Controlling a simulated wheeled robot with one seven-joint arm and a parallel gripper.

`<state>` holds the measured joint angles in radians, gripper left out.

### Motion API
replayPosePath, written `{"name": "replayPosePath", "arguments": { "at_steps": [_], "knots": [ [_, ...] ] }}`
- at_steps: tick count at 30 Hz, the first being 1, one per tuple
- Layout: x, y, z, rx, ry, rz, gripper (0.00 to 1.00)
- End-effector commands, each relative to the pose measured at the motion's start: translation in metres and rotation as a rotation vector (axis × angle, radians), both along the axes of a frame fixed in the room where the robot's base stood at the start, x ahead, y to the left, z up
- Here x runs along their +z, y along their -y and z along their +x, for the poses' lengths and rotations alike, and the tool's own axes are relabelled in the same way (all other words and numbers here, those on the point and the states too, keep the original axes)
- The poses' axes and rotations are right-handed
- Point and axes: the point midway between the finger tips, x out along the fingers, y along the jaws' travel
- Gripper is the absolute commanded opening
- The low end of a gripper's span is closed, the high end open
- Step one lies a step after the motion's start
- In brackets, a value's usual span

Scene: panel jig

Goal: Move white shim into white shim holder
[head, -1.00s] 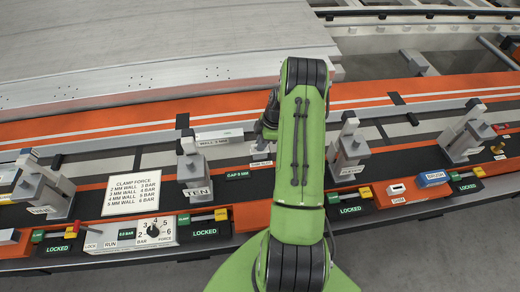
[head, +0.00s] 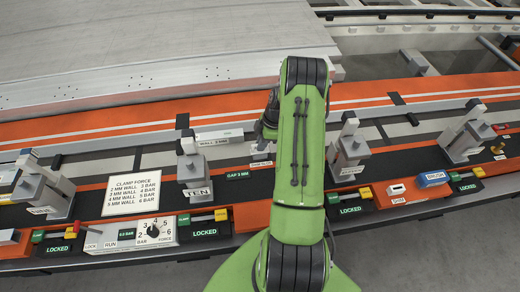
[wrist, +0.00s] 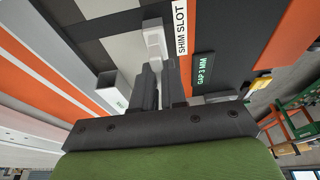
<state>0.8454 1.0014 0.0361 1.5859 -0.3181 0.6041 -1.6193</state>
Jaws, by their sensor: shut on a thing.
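The white shim (wrist: 154,40) shows just beyond my fingertips in the wrist view. My gripper (wrist: 160,68) is shut on it, beside the SHIM SLOT label (wrist: 181,28). Whether the shim still sits in the slot or is clear of it I cannot tell. In the head view my green arm hides most of the gripper (head: 264,132) and the shim. A small white block with a dark mark on top, seemingly the white shim holder (head: 396,189), stands on an orange base with a SHIM label, to the right of my arm.
Grey clamp posts (head: 347,148) stand along the rail on both sides of my arm. A blue block (head: 432,178) sits right of the holder. A clamp-force dial box (head: 140,233) is at the front left. A large grey panel (head: 130,50) lies at the back left.

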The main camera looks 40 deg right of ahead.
Motion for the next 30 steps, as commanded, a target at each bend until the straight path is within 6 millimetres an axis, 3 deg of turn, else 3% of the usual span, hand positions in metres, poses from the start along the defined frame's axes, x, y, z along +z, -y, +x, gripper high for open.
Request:
{"name": "replayPosePath", "arguments": {
  "at_steps": [14,30],
  "knots": [
    [0.009,0.001,0.001,0.0,0.004,-0.003,0.0],
    [0.04,0.001,0.001,0.0,0.004,-0.003,0.0]
  ]
}}
